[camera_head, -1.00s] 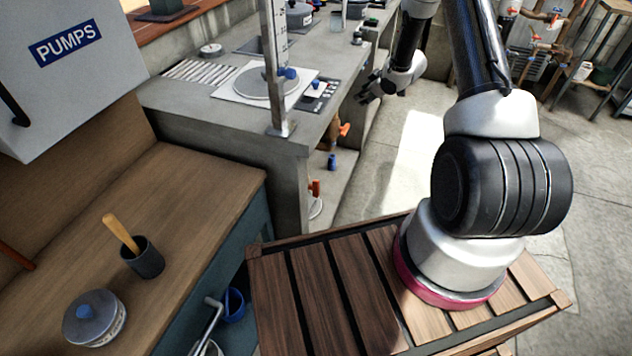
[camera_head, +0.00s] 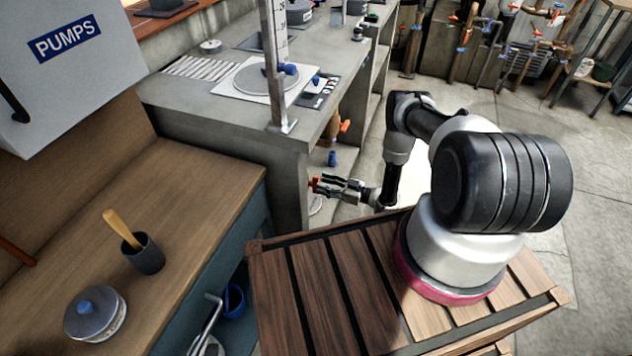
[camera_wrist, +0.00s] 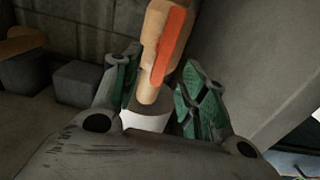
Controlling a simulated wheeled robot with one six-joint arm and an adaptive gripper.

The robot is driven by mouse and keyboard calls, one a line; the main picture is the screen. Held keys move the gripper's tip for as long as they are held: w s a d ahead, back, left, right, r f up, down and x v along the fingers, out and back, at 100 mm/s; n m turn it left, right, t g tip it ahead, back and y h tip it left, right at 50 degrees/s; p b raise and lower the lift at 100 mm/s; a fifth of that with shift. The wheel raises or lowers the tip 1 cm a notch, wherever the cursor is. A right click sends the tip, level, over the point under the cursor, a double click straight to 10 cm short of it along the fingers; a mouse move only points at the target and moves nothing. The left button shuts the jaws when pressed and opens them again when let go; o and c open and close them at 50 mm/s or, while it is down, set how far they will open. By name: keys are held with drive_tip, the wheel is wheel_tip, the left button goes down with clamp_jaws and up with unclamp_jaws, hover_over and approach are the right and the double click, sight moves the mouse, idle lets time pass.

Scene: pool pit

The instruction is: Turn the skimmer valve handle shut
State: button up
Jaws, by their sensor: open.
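A valve with an orange handle (camera_wrist: 172,45) on a tan pipe (camera_wrist: 152,82) stands between my fingers in the wrist view. Its white foot shows lower down. My gripper (camera_wrist: 160,62) is open, with green-padded fingers on either side of the pipe; I cannot tell whether either one touches it. In the head view my gripper (camera_head: 318,186) reaches left, low beside the concrete counter, with its tips at the small orange handle (camera_head: 313,184). The fingers partly hide the valve there. No label shows to tell which valve this is.
A second orange handle (camera_head: 345,126) and a blue knob (camera_head: 332,158) are close above my gripper. The concrete counter (camera_head: 240,118) stands to the left. A wall or panel (camera_wrist: 255,60) rises close on the right in the wrist view. Open floor lies to the right.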

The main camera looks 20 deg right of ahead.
sight(316, 181)
drive_tip(key=shift+x, duration=2)
clamp_jaws()
